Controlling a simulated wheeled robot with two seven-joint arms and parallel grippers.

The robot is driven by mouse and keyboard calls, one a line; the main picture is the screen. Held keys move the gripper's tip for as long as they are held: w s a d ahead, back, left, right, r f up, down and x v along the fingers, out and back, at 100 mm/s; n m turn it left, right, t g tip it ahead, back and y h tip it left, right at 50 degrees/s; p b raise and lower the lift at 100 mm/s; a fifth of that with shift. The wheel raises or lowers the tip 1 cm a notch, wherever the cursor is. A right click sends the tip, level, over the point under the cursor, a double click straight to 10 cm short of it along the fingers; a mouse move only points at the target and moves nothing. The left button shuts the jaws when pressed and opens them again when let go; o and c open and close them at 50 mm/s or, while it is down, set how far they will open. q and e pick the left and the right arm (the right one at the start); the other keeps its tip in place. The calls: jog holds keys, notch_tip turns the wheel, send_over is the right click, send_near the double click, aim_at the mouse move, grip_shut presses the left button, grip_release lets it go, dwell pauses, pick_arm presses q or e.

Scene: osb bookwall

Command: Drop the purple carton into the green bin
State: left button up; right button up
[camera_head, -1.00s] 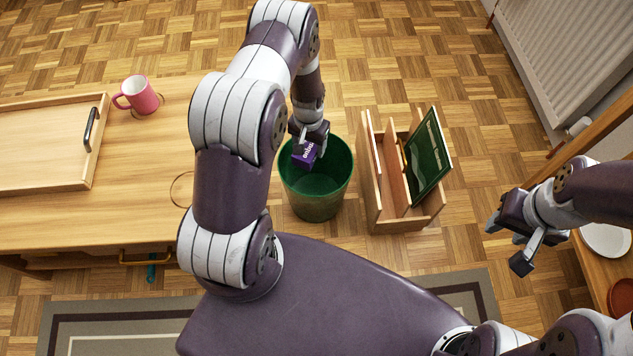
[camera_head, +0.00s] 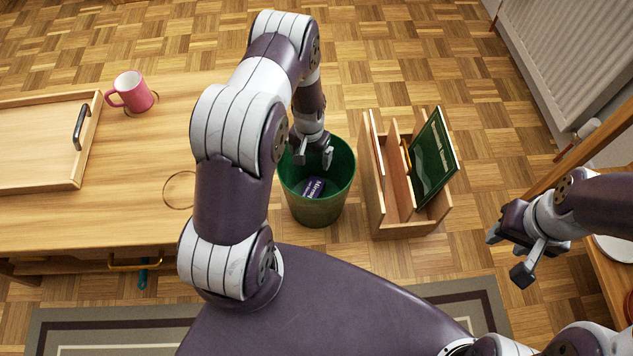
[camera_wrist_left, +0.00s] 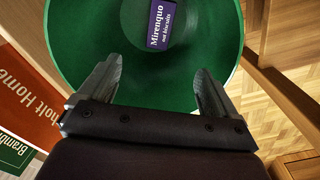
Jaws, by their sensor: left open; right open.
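The purple carton (camera_head: 313,187) lies inside the green bin (camera_head: 331,207), low down in it. In the left wrist view the carton (camera_wrist_left: 171,22) shows its printed label, "Mirenquo oat biscuits", against the green inside of the bin (camera_wrist_left: 92,42). My left gripper (camera_head: 314,158) is open and empty over the bin's mouth. Its two fingers (camera_wrist_left: 155,92) are spread apart in the left wrist view, with the carton beyond them and apart from them. My right gripper (camera_head: 508,256) is open and empty at the right, away from the bin.
A wooden holder (camera_head: 402,228) with upright books or folders stands right of the bin. On the left, a wooden table (camera_head: 60,222) bears a tray (camera_head: 40,185) and a pink mug (camera_head: 133,91). A radiator (camera_head: 570,60) is at the top right. Bare parquet lies behind the bin.

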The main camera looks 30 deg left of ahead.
pick_arm(q)
notch_tip(320, 180, up, 13)
jog(key=p, duration=0.6)
jog(key=shift+f, duration=0.2)
